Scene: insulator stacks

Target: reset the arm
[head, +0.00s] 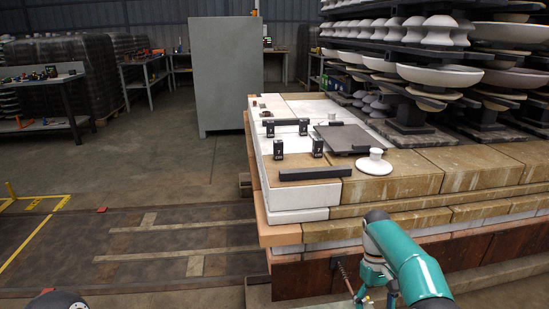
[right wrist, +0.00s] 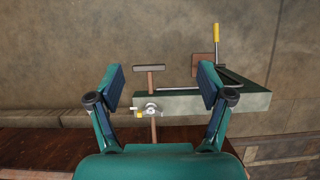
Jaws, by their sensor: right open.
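My teal right arm (head: 408,262) comes in at the bottom right of the head view, in front of the low brick-topped platform. Its hand end is low in the picture, and the fingers are hard to make out there. In the right wrist view my right gripper (right wrist: 163,82) is open, with its two dark-padded fingers wide apart and nothing between them touching. Beyond the fingers are a hammer (right wrist: 150,69) and a green-grey ledge (right wrist: 240,102). A yellow-handled tool (right wrist: 216,45) stands behind the ledge. My left gripper is not in view.
The platform (head: 400,175) carries a white insulator piece (head: 375,163), a dark plate (head: 343,138) and several black blocks. Stacks of insulators (head: 440,75) rise at the right. A grey cabinet (head: 226,75) stands behind. The floor at left is mostly clear.

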